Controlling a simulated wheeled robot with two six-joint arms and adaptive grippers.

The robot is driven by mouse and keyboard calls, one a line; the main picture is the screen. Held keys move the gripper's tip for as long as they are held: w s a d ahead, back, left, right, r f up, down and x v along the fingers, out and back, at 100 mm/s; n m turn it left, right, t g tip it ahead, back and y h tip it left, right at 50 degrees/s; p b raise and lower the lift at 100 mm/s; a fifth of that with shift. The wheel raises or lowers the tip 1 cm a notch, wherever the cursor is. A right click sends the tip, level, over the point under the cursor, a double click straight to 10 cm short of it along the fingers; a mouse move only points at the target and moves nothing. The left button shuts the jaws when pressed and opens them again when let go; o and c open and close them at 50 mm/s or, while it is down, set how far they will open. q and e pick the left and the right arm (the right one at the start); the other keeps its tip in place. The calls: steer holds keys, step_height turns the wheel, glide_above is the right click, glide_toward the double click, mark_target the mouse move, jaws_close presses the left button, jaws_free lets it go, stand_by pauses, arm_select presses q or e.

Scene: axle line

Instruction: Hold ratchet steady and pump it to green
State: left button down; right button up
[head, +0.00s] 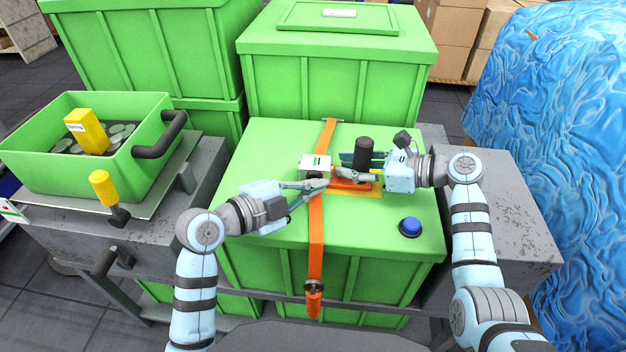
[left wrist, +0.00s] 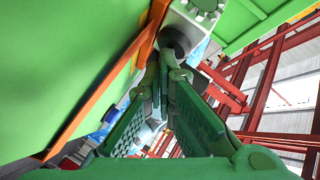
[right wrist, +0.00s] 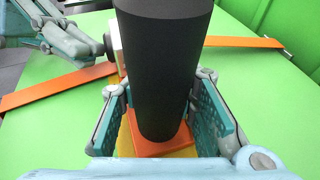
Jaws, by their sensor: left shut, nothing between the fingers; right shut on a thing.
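The ratchet sits on the green crate's lid, across an orange strap (head: 316,225). It has a white housing (head: 315,163) with a green mark, an orange base (right wrist: 160,148) and an upright black handle (head: 364,152). My right gripper (head: 362,167) is shut on the black handle, with a finger on each side in the right wrist view. My left gripper (head: 322,184) is shut and empty, its tips close to the near side of the housing. In the left wrist view its tips (left wrist: 163,62) meet just below a dark round part; I cannot tell whether they touch it.
A blue button (head: 410,227) is on the lid at right. More green crates (head: 340,75) stand behind. At left are a green bin (head: 60,180) with a yellow box, and a yellow-handled lever (head: 104,187). Blue wrapped goods (head: 560,100) stand at right.

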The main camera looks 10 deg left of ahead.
stand_by(0.4)
arm_select(q)
steer(key=shift+s, duration=1.1)
steer(key=shift+s+r, duration=0.1)
steer(key=shift+s, duration=2.3)
steer(key=s, duration=0.4)
steer(key=shift+d, duration=0.15)
